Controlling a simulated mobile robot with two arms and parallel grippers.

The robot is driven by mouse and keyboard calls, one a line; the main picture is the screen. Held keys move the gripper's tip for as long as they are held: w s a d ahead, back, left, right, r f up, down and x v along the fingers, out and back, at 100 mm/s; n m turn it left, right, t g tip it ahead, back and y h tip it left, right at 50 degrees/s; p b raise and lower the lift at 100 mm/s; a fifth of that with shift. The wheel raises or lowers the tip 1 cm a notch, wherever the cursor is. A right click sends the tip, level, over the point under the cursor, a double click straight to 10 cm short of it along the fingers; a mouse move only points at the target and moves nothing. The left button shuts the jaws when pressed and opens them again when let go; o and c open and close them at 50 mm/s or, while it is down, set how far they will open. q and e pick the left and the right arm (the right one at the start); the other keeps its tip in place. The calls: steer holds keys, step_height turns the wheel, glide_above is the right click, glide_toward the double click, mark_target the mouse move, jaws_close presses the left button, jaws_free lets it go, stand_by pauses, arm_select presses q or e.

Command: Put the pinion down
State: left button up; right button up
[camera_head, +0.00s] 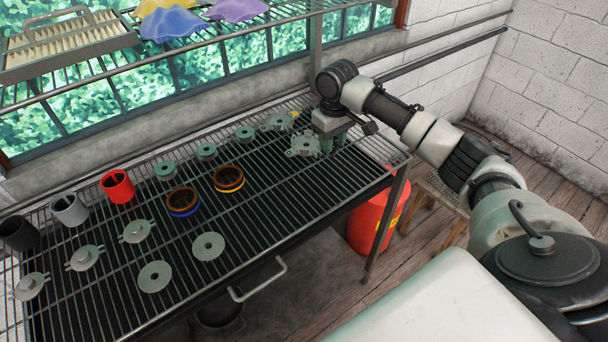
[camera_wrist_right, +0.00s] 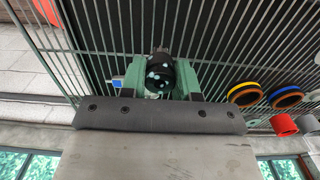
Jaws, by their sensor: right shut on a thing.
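My right gripper (camera_head: 331,142) is over the far right part of the slatted workbench (camera_head: 343,177), pointing down. In the right wrist view its green fingers are shut on a small dark, round part with pale teal spots, the pinion (camera_wrist_right: 160,75). The pinion sits between the fingers, close over the bars; I cannot tell whether it touches them. In the head view the gripper hides it. My left gripper is not in view.
A grey-green lobed housing (camera_head: 305,145) lies just left of the gripper, with another (camera_head: 278,122) behind it. Two wound rings (camera_head: 228,179), a red cup (camera_head: 117,186) and several discs lie farther left. A shelf (camera_head: 180,45) runs above. A red bucket (camera_head: 371,222) stands below.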

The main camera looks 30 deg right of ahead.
steer(key=a+f, duration=0.1)
steer(key=a, duration=0.1)
steer(key=s+a+f+p, duration=0.1)
steer(key=a, duration=0.1)
steer(key=a+f, duration=0.2)
steer(key=a, duration=0.1)
steer(key=shift+s+f+p, duration=0.1)
steer(key=shift+s+p, duration=0.25)
steer(key=shift+p, duration=0.05)
step_height(320, 180, down, 4)
steer(key=shift+r+p, duration=0.1)
steer(key=shift+p, duration=0.45)
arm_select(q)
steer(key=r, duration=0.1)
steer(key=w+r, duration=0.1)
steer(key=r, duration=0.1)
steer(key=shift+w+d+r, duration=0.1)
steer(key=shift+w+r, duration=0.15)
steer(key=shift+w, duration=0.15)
arm_select(e)
steer(key=shift+f, duration=0.2)
steer(key=o, duration=1)
steer(key=shift+f, duration=0.1)
arm_select(q)
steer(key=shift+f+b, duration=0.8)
steer(key=shift+b, duration=0.05)
arm_select(e)
step_height(320, 180, up, 12)
steer(key=shift+r, duration=0.15)
